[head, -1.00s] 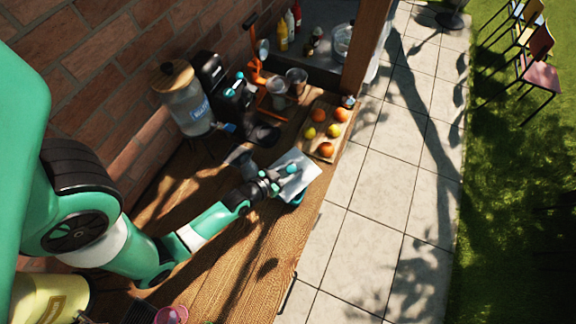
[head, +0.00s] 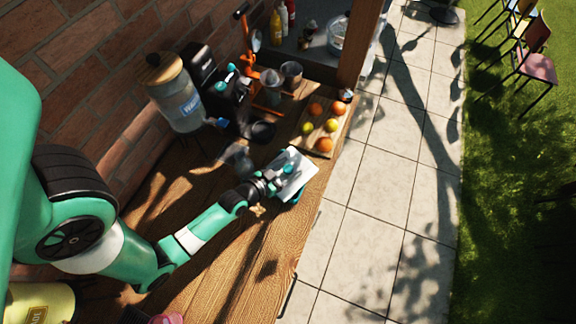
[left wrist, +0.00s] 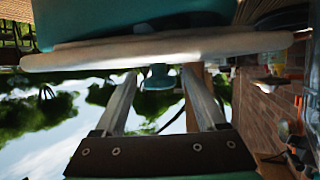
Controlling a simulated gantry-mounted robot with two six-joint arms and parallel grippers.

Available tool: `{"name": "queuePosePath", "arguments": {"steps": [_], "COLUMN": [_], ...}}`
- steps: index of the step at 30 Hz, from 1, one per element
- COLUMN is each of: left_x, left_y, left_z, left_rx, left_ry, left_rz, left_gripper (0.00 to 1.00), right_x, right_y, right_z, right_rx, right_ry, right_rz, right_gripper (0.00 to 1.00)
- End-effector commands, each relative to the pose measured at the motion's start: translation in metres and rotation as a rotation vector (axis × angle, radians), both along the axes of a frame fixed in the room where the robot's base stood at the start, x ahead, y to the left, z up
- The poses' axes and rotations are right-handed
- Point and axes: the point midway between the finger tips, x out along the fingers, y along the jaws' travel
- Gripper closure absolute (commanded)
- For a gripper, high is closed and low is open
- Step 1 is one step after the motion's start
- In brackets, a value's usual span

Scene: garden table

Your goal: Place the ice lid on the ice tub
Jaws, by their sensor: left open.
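The pale, flat ice lid (head: 297,179) lies near the table's front edge in the head view, with a teal knob (head: 287,169). The teal ice tub (head: 300,196) shows only as a strip under it. In the left wrist view the lid (left wrist: 230,45) is edge-on against the tub (left wrist: 130,18), with no clear gap. My left gripper (head: 277,180) is at the lid; its fingers (left wrist: 158,88) are apart, with the knob (left wrist: 158,78) between their tips. I cannot tell whether either finger touches it. My right gripper is not in view.
A fruit board (head: 311,145) lies behind the tub. A glass dispenser (head: 180,105) and a black machine (head: 225,100) stand along the brick wall. A yellow bucket (head: 40,303) is at the near left. The wooden table (head: 225,270) has bare room in front of my left arm.

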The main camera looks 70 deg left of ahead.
Motion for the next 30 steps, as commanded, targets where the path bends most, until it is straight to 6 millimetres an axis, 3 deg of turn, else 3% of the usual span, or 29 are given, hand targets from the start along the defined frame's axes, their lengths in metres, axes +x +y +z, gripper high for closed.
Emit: {"name": "queuePosePath", "arguments": {"steps": [5, 8, 14, 21, 30], "left_x": [0.000, -0.012, -0.053, -0.092, -0.100], "left_y": [0.000, -0.006, -0.026, -0.044, -0.049], "left_z": [0.007, 0.009, 0.026, 0.041, 0.051], "left_rx": [0.000, -0.001, -0.002, -0.004, 0.000], "left_ry": [0.000, 0.002, 0.002, 0.002, 0.000], "left_rz": [0.000, 0.001, 0.001, 0.004, -0.001], "left_gripper": [0.27, 0.27, 0.27, 0.27, 0.27], "right_x": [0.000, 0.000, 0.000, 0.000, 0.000], "right_y": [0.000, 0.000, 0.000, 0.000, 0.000], "right_z": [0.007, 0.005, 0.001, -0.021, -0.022], "right_rx": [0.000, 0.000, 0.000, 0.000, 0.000], "right_ry": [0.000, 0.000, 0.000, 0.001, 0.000], "right_rz": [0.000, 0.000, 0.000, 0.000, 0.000], "right_gripper": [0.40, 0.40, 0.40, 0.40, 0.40]}}
